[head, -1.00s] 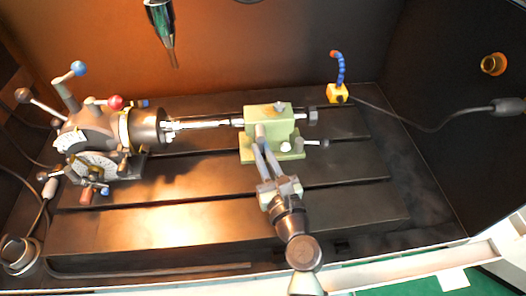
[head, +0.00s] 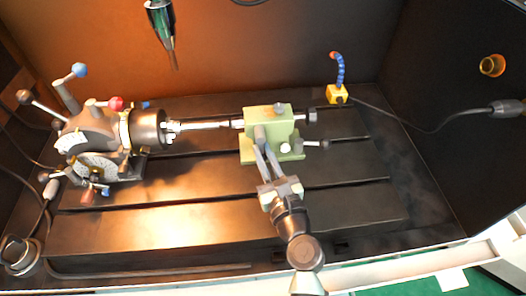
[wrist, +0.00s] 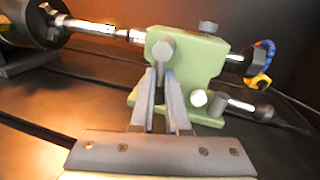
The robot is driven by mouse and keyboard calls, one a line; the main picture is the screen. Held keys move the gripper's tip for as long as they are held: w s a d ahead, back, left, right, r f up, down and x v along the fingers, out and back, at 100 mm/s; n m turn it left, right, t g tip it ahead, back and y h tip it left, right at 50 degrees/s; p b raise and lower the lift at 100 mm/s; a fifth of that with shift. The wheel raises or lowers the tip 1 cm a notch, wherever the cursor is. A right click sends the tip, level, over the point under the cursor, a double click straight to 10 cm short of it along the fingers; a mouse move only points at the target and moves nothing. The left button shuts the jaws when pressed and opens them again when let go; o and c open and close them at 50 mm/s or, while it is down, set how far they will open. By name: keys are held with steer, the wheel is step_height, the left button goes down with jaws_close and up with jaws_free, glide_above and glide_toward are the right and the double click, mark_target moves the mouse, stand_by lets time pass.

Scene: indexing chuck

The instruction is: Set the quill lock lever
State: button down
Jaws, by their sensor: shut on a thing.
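A green tailstock (head: 283,121) stands on the slotted table, and it shows larger in the wrist view (wrist: 196,62). A grey lever with a rounded head (wrist: 163,49), which looks like the quill lock lever, is on its front face. Its stem runs down between my fingers. My gripper (wrist: 160,78) is shut on this lever from the front. In the head view my gripper (head: 262,150) comes up from the front, and the lever (head: 259,131) is partly hidden by the fingers. The lever's lower end and pivot are hard to make out.
A dividing head with several knobbed levers (head: 95,132) and a dark chuck (head: 147,129) stands at left, with a bright bar between chuck and tailstock. A black-knobbed handle (wrist: 262,113) juts right of my fingers. A blue hose on a yellow base (head: 338,94) stands behind.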

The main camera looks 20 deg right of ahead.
mark_target(272, 133)
steer(key=n+p, duration=0.1)
steer(key=n, duration=0.1)
steer(key=d+n+g+p, duration=0.1)
steer(key=n, duration=0.1)
steer(key=r+n+p, duration=0.1)
steer(key=n+p, duration=0.1)
steer(key=shift+s+d+r, duration=0.1)
steer(key=shift+s+d, duration=0.15)
steer(key=shift+d, duration=0.05)
steer(key=n+p, duration=0.1)
steer(key=n+h+p, duration=0.1)
steer(key=n, duration=0.1)
steer(key=d+r+n+g+p, duration=0.1)
steer(key=n, duration=0.1)
steer(key=shift+s+r, duration=0.1)
steer(key=shift+h, duration=0.4)
steer(key=c, duration=0.9)
jaws_free()
steer(key=shift+b+v, duration=0.4)
steer(key=shift+v, duration=6.15)
steer(key=shift+r, duration=0.1)
